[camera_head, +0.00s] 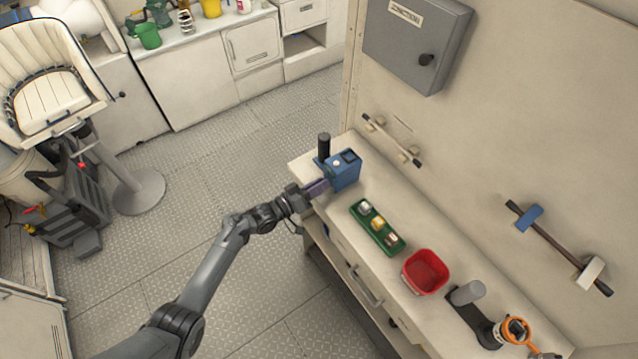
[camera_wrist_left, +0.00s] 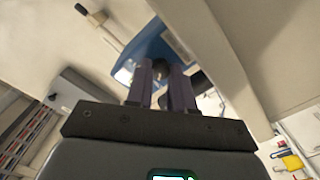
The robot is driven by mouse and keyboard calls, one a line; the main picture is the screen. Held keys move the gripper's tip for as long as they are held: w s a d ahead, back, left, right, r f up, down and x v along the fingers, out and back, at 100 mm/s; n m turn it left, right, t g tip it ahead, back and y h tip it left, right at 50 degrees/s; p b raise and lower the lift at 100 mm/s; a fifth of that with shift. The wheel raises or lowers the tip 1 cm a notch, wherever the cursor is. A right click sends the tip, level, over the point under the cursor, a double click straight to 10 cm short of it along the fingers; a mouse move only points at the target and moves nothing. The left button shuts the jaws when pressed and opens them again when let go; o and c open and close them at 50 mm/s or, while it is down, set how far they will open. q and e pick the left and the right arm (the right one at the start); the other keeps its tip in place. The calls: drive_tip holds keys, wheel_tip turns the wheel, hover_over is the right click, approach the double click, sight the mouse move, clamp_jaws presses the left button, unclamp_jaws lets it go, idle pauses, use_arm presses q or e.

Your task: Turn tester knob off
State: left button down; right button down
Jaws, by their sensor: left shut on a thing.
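The blue tester (camera_head: 346,172) stands at the far end of the white bench. It has a dark window on top and a small red spot on its upper face. My left gripper (camera_head: 324,185) reaches its near left face. In the left wrist view, the fingers (camera_wrist_left: 164,76) are shut on a dark round knob (camera_wrist_left: 162,66) on the front of the tester (camera_wrist_left: 150,42). The knob's pointer and markings are hidden by the fingers. My right gripper is not in view.
A black cylinder (camera_head: 323,145) stands beside the tester. Along the bench (camera_head: 333,213) are a green tray (camera_head: 364,220) with several small blocks, a red bin (camera_head: 425,272) and a grey cylinder (camera_head: 467,292).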

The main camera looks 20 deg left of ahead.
use_arm(q)
drive_tip(key=shift+n, duration=0.6)
drive_tip(key=c, duration=1)
unclamp_jaws()
drive_tip(key=shift+s+a, duration=0.15)
drive_tip(key=shift+s, duration=0.1)
drive_tip(key=v, duration=1)
drive_tip(key=shift+s+a, duration=0.1)
